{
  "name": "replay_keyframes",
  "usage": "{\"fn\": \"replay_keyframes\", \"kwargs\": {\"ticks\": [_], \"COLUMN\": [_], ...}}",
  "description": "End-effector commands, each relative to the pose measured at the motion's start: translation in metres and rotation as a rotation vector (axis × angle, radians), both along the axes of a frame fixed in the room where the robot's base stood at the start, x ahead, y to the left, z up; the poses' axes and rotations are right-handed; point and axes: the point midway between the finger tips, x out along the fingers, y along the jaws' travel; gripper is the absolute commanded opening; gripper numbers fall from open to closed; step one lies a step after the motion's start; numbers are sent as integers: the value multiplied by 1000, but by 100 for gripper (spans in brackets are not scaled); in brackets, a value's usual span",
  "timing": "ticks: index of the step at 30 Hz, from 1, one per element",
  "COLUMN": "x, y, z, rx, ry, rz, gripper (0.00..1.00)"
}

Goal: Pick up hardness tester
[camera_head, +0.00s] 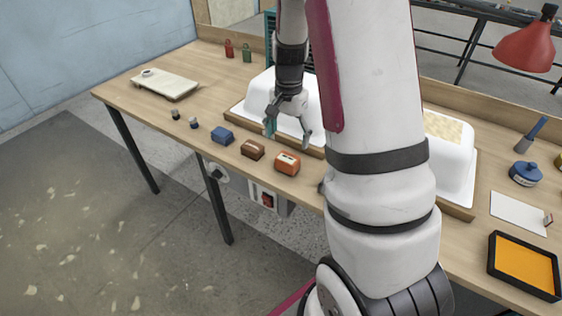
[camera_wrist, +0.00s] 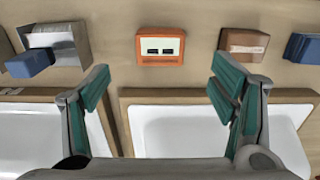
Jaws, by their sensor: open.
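An orange box with a pale face and two dark slots (camera_head: 288,162), which may be the hardness tester, sits near the front edge of the workbench. The orange box also shows in the wrist view (camera_wrist: 160,60), upper middle, lying ahead of the fingertips and centred between them. My gripper (camera_head: 289,136) is open and empty, pointing down, above and behind the orange box. In the wrist view, the two teal-padded fingers of my gripper (camera_wrist: 160,84) are spread wide and apart from the box.
A brown block (camera_head: 252,149) and a blue block (camera_head: 222,135) stand left of the orange box. White tub shells (camera_head: 258,98) on wooden bases are behind. A grey box with a blue part (camera_wrist: 68,42) shows in the wrist view. An orange tray (camera_head: 525,266) is at right.

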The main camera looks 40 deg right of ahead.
Motion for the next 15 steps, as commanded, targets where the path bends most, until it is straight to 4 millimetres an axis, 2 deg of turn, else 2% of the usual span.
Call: {"fn": "replay_keyframes", "kwargs": {"ticks": [1, 6, 15], "x": [-1, 0, 0], "y": [0, 0, 0], "z": [-12, -38, -60], "rx": [2, 1, 2], "ry": [4, 3, 2], "rz": [-1, 0, 1], "gripper": [78, 78, 78]}}
